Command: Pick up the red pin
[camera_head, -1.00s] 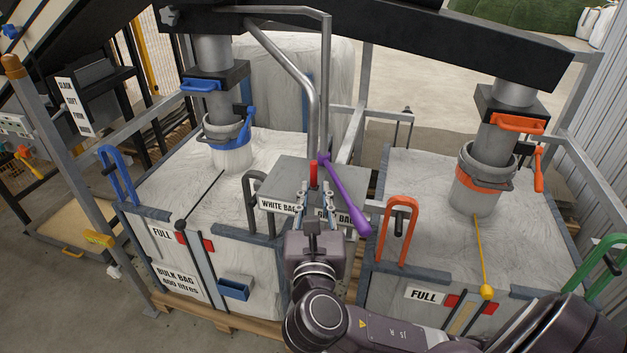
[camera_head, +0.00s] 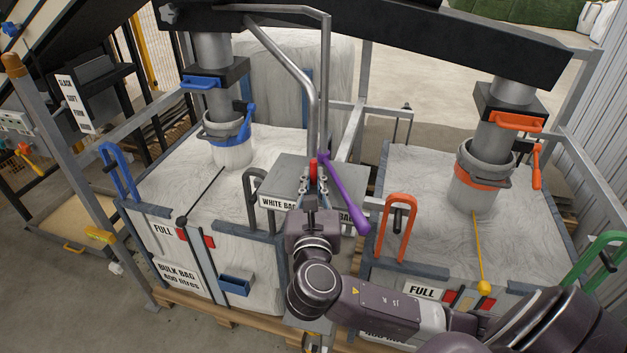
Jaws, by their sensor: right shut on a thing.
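The red pin (camera_head: 313,166) is a short upright red piece at the grey plate (camera_head: 288,168) between the two bulk bags. My right gripper (camera_head: 314,181) reaches up to it from below in the picture. Its fingers are shut on the pin, and they hide the pin's lower part. I cannot tell whether the pin is seated or lifted. My left gripper is not in view.
A purple lever (camera_head: 343,194) slants just right of the pin, close to my right fingers. Grey bent pipes (camera_head: 312,90) rise behind it. An orange handle (camera_head: 397,228) stands to the right, and the left white bag (camera_head: 190,180) has a blue handle (camera_head: 119,172).

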